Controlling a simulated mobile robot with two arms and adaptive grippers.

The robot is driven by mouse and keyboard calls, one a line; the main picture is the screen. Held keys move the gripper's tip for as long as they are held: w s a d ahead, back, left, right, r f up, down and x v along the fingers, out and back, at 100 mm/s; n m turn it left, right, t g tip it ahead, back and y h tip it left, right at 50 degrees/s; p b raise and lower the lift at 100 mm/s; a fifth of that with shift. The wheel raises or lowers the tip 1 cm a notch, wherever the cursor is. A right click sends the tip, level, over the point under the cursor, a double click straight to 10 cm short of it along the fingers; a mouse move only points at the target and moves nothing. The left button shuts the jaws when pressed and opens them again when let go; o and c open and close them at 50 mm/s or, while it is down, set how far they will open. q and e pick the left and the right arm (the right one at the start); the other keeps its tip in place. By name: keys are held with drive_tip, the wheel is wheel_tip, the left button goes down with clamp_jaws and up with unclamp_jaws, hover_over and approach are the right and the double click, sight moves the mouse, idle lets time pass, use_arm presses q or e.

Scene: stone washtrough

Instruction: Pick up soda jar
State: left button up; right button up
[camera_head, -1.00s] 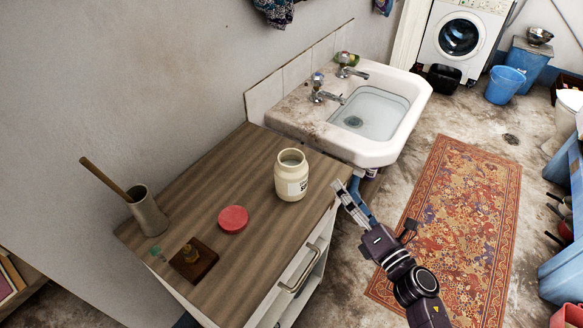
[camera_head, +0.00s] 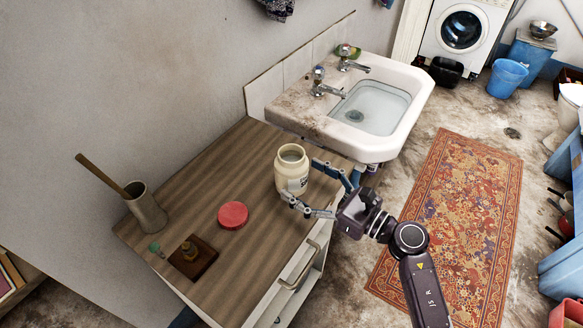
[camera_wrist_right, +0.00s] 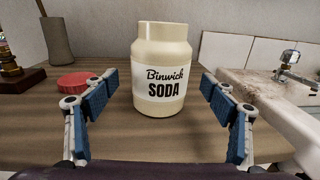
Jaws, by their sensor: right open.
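The soda jar (camera_head: 287,165) is a cream jar with an open top, standing upright on the wooden cabinet top near its right edge. In the right wrist view the jar (camera_wrist_right: 161,60) is centred, its label reading "Binwick SODA". My right gripper (camera_head: 304,182) is open at the right side of the jar. In the wrist view its blue-padded fingers (camera_wrist_right: 160,97) are spread on both sides, with gaps to the jar. Contact is not visible. My left gripper is not in view.
A red lid (camera_head: 233,215), a small wooden stand (camera_head: 193,260) and a grey pot with a wooden handle (camera_head: 147,212) stand left of the jar. A white sink (camera_head: 400,137) adjoins the cabinet's far end. The cabinet top (camera_head: 210,175) behind the jar is clear.

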sight(292, 172)
drive_tip(key=x, duration=0.3)
drive_tip(key=shift+w+a+r+p, duration=0.15)
drive_tip(key=shift+w+a+p, duration=0.1)
drive_tip(key=shift+w+p, duration=0.1)
drive_tip(key=c, duration=1.7)
